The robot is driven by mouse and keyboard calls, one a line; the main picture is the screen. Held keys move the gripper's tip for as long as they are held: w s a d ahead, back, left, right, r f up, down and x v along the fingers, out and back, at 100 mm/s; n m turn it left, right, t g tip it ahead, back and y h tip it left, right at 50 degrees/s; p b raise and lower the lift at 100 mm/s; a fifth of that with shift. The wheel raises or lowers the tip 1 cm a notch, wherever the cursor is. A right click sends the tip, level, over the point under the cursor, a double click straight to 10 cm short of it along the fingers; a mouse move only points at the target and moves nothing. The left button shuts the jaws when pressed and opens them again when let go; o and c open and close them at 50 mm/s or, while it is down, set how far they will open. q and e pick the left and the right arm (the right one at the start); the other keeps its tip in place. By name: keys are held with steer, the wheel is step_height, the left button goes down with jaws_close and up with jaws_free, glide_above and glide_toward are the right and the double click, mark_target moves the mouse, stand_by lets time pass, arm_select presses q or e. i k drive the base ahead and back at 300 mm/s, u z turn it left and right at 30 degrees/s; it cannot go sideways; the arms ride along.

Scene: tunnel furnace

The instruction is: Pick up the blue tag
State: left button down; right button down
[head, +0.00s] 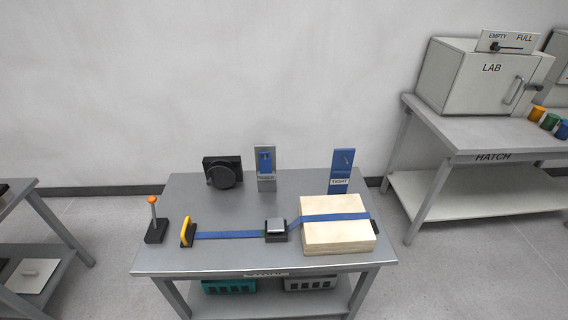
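A small blue tag (265,161) hangs on the front of a grey upright stand (266,150) at the back middle of the metal table (200,262). To its right stands a blue upright board (343,160) with a white label (339,182) reading "TIGHT" and a small peg-like mark on its face. Neither of my grippers shows in the head view.
On the table are a black round-knobbed device (222,172), an orange-topped lever (153,218), a yellow handle (188,232), and a blue strap (228,235) running through a buckle (276,230) over a pale block (337,238). A LAB box (470,80) stands right.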

mark_target(265, 166)
steer(key=u, duration=0.3)
steer(key=k, duration=0.5)
steer(key=u, duration=1.35)
steer(key=i, duration=0.8)
steer(key=z, duration=0.55)
steer(key=i, duration=0.6)
steer(key=z, duration=0.5)
